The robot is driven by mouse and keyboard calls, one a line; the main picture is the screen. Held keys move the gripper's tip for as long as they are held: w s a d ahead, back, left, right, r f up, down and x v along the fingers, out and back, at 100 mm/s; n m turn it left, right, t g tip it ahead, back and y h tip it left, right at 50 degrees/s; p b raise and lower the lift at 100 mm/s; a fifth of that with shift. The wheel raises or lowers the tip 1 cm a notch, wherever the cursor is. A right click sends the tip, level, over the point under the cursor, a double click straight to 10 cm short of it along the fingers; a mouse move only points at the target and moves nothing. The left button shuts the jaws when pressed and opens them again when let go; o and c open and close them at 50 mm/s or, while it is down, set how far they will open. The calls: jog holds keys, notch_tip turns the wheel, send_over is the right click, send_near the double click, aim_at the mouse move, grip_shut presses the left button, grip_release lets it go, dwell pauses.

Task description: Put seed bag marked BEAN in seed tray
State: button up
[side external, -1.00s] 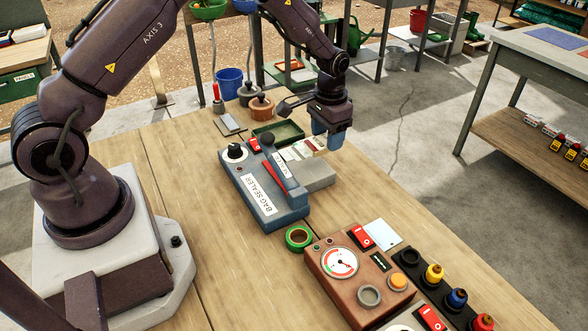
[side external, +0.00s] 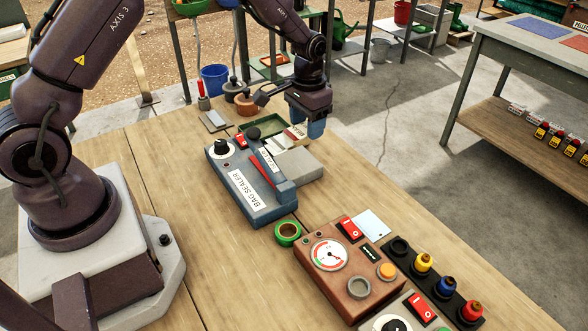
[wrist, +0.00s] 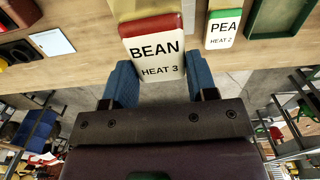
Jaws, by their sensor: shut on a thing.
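The seed bag marked BEAN (wrist: 157,58), white with a red top, sits between the two blue fingers of my gripper (wrist: 163,85) in the wrist view. My gripper (side external: 308,129) is shut on it at the far end of the bag sealer in the side view. The bag (side external: 297,131) shows there only in part beside the fingers. A green tray (side external: 258,122), which looks like the seed tray, lies on the bench left of my gripper. A corner of a green tray (wrist: 283,14) shows at the top right of the wrist view.
A bag marked PEA (wrist: 222,30) with a green top stands right of BEAN. The blue bag sealer (side external: 245,190) with its raised handle is close by. Brown pots (side external: 246,104) stand behind the tray. A gauge box (side external: 330,270) is nearer the camera.

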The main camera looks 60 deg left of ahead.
jog(key=s+d+r, duration=0.5)
jog(key=s+r, duration=0.2)
jog(key=s, duration=0.2)
jog(key=s+d+f+m, duration=0.1)
jog(key=s+d+m, duration=0.3)
jog(key=d, duration=0.6)
jog(key=s+d+f+m, duration=0.1)
jog(key=s+d+m, duration=0.25)
jog(key=d, duration=0.65)
jog(key=s+d+f+m, duration=0.2)
jog(key=s+d+m, duration=0.85)
jog(key=s, duration=0.25)
jog(key=w+d+f, duration=0.2)
jog(key=d+f, duration=0.1)
jog(key=w+d+f, duration=0.2)
jog(key=d, duration=0.2)
jog(key=w+d+f, duration=0.2)
jog(key=d+f, duration=0.1)
jog(key=shift+w+d+f, duration=0.3)
jog(key=shift+d+f, duration=0.05)
jog(key=shift+w+d+f, duration=0.2)
jog(key=shift+d+f, duration=0.15)
jog(key=shift+f, duration=0.05)
jog(key=shift+w+d+f, duration=0.1)
jog(key=shift+d+f, duration=0.1)
jog(key=shift+f, duration=1.55)
